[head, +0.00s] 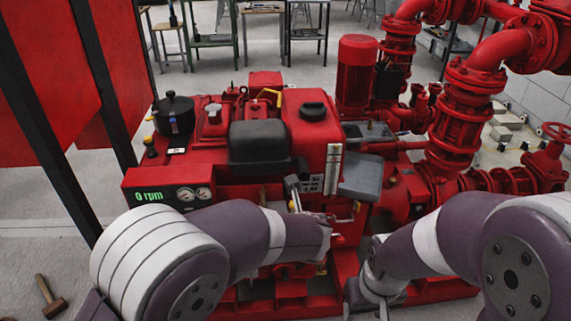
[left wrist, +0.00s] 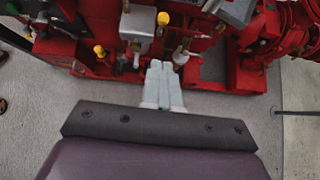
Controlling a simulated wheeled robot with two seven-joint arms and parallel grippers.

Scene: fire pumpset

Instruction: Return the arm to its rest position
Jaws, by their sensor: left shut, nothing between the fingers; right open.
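My left arm reaches across the front of the red engine pumpset (head: 165,185) in the head view. The left gripper (left wrist: 160,76) shows in the left wrist view with its pale fingers together and empty. Its fingertips point at the pumpset's lower side, close to a small metal fitting (left wrist: 180,57); I cannot tell whether they touch. My right arm comes in from the right in the head view, bent downward. The right gripper (head: 368,300) is low near the bottom edge, open and partly cut off, in front of the red base frame.
The engine panel (head: 165,196) reads 0 rpm. Red pipes and valves (head: 455,120) stand at the right. A red panel with dark posts (head: 50,120) stands at the left. A hammer (head: 50,297) lies on the floor at lower left. Tables (head: 210,40) stand behind.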

